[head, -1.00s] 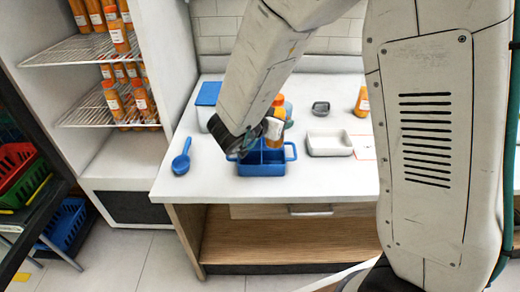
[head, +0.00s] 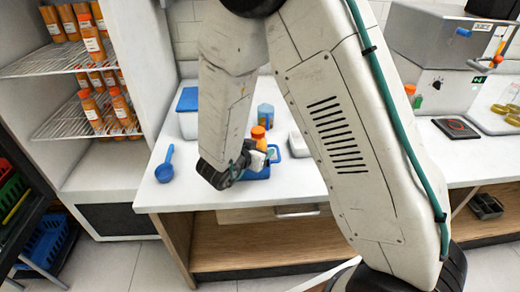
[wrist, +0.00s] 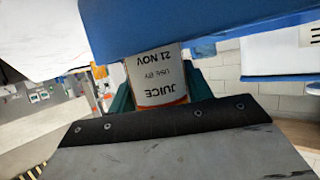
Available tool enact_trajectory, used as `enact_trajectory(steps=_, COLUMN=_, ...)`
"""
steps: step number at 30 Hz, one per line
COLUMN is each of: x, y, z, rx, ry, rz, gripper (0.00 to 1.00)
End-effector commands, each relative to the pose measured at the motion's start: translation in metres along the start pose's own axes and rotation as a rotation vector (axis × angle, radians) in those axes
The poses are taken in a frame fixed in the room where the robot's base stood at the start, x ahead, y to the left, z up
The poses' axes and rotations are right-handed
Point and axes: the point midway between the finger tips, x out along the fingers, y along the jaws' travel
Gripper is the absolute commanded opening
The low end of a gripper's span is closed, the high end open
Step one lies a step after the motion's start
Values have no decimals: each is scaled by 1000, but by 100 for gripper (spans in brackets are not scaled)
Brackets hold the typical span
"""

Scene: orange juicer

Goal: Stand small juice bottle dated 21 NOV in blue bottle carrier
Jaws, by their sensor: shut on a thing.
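The small juice bottle (head: 258,134) has an orange cap and a white label. In the wrist view the label on the bottle (wrist: 158,80) shows upside down and reads JUICE, USE BY, 21 NOV. My gripper (wrist: 160,92) is shut on it, with a teal finger at each side. The gripper also shows in the head view (head: 246,160), at the carrier. The blue bottle carrier (head: 258,173) is mostly hidden behind my arm. In the wrist view its blue wall (wrist: 200,25) covers the bottle's lower part. I cannot tell whether the bottle touches the carrier's floor.
A blue spoon (head: 164,164) lies left of the carrier on the white counter (head: 190,190). A blue-lidded box (head: 188,112) and a blue cup (head: 265,115) stand behind. A pale tray (head: 298,145) is partly hidden by my arm. A juicer (head: 435,60) stands at right.

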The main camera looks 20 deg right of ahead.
Motion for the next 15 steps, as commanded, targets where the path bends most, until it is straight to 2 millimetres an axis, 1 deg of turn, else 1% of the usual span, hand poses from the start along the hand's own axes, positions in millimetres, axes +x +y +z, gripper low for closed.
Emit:
enact_trajectory(steps=2, x=1, y=0, z=2, rx=-1, ry=0, rz=0, gripper=18)
enact_trajectory(steps=3, x=1, y=0, z=3, rx=0, ry=0, rz=0, gripper=53)
enact_trajectory(steps=5, x=1, y=0, z=2, rx=0, ry=0, rz=0, gripper=69)
enact_trajectory(steps=6, x=1, y=0, z=2, rx=0, ry=0, rz=0, gripper=72)
enact_trajectory(steps=15, x=0, y=0, z=0, rx=0, ry=0, rz=0, gripper=72)
